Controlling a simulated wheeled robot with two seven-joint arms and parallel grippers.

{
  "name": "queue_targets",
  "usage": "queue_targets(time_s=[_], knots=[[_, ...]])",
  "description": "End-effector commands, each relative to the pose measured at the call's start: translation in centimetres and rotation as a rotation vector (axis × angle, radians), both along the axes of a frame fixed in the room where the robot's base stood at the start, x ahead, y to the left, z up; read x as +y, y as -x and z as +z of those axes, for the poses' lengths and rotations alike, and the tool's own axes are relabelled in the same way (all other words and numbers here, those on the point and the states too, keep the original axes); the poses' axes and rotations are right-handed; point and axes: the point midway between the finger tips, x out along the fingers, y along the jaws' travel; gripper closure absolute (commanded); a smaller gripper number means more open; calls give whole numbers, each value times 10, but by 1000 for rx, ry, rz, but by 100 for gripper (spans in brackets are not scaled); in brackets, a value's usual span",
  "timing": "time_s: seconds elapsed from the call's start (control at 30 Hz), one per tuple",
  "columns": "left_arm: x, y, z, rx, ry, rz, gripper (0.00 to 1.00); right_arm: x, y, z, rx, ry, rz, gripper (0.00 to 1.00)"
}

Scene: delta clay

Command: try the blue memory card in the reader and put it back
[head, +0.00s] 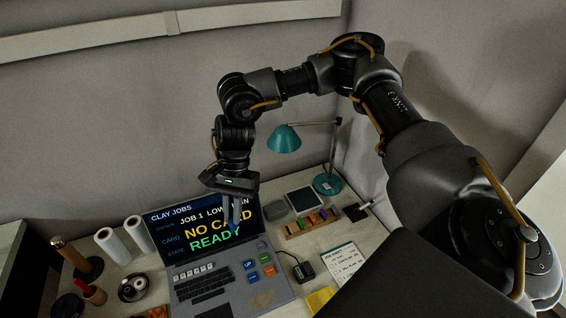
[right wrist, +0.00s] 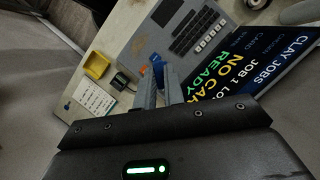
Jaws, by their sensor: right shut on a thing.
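My right gripper (head: 231,222) is shut on the blue memory card (right wrist: 158,66) and holds it in front of the laptop screen as seen in the head view. In the right wrist view, the card shows as a blue strip between the two grey fingers of this gripper (right wrist: 158,80). The reader (head: 304,271) is a small black box with a cable, right of the laptop; it also shows in the right wrist view (right wrist: 122,82). The card is apart from it. The laptop screen (head: 205,220) reads "NO CARD" and "READY". My left gripper is out of view.
A wooden rack (head: 300,234) with several coloured cards stands behind the reader. A teal lamp (head: 327,183) and a dark-screened device (head: 304,200) stand behind it. A yellow tray (head: 320,300) and a job sheet (head: 342,262) lie near the reader. White rolls (head: 112,246) stand left.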

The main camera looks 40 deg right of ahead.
Motion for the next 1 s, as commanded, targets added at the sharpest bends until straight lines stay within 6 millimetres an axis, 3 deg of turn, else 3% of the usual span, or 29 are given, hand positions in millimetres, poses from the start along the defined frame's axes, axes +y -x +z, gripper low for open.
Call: queue_targets(time_s=[0.17, 0.3, 0.47, 0.67, 1.0], knots=[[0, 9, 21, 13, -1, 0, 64, 51, -15, -19, 11, -9, -192, 100], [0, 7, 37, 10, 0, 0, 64, 81, -33, -35, 11, -7, -479, 100], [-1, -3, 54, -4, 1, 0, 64, 78, -50, -58, 9, -3, -881, 100], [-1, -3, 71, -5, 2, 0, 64, 24, -53, -99, 2, 5, -1393, 100], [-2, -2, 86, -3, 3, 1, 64, -124, -25, -153, -12, 12, -2184, 100]])
